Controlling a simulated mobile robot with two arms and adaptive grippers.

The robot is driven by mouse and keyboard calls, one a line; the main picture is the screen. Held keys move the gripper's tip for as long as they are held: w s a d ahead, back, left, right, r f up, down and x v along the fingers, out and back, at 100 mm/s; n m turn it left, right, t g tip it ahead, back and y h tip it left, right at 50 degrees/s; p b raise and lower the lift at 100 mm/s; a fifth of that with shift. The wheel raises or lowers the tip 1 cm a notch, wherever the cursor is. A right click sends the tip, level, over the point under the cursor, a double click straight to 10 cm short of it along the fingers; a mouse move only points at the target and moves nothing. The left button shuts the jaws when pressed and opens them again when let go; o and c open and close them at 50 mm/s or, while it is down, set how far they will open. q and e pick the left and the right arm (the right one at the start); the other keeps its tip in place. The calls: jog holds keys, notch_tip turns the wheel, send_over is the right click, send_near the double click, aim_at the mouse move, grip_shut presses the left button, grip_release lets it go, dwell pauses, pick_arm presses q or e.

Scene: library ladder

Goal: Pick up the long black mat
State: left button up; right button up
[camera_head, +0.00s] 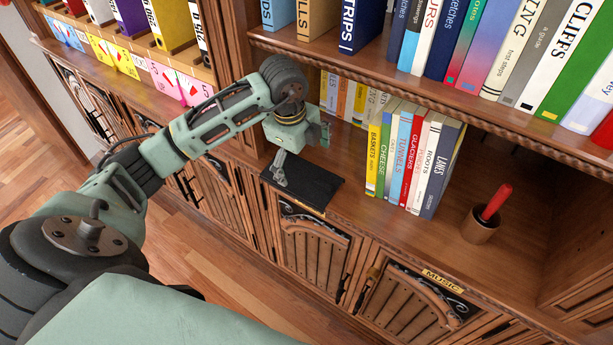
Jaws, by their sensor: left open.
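The long black mat (309,183) lies flat on the wooden lower shelf, left of a row of books, with its front edge close to the shelf's front edge. My left arm reaches in from the left, and my left gripper (280,172) is open, with its fingertips at the left part of the mat. The gripper hides some of the mat's back left portion. I cannot tell whether the fingers touch the mat. My right gripper is not in view.
Upright books (408,160) stand right of the mat. A brown cup (479,228) holding a red-handled thing stands further right. The upper shelf (400,85) with books overhangs the mat's shelf. Cabinet doors (312,257) lie below. Wooden floor shows at the left.

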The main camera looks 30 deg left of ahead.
aim_at(304, 178)
pick_arm(q)
jog(key=f, duration=0.2)
jog(key=f+p, duration=0.2)
jog(key=f, duration=0.1)
jog(key=shift+w+d+f, duration=0.15)
jog(key=shift+w+f, duration=0.15)
jog(key=shift+w, duration=0.1)
jog(key=shift+w+f, duration=0.1)
jog(key=shift+f, duration=0.45)
